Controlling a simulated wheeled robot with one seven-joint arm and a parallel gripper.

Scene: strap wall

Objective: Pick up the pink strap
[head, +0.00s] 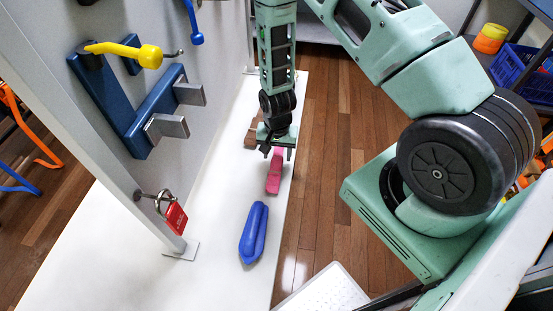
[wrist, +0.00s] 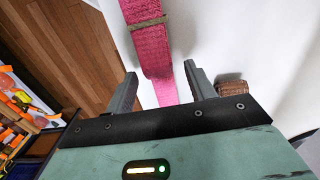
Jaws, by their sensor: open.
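The pink strap (head: 274,172) lies on the white board, between a brown block and a blue object in the head view. In the wrist view the pink strap (wrist: 152,48) is a woven band with a thin tan band across it. It runs down between my two fingers, and its lower end is partly hidden by my gripper body. My gripper (head: 278,153) points down just over the far end of the strap. In the wrist view my gripper (wrist: 160,88) is open, one finger on each side of the strap. I cannot tell whether a finger touches it.
The white board (head: 222,272) has a blue object (head: 254,232) nearer me and a brown block (head: 252,130) beyond. A grey upright panel (head: 225,75) with blue brackets (head: 130,115), a yellow handle (head: 145,55) and a red padlock (head: 175,217) stands on the left. Wooden floor is right.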

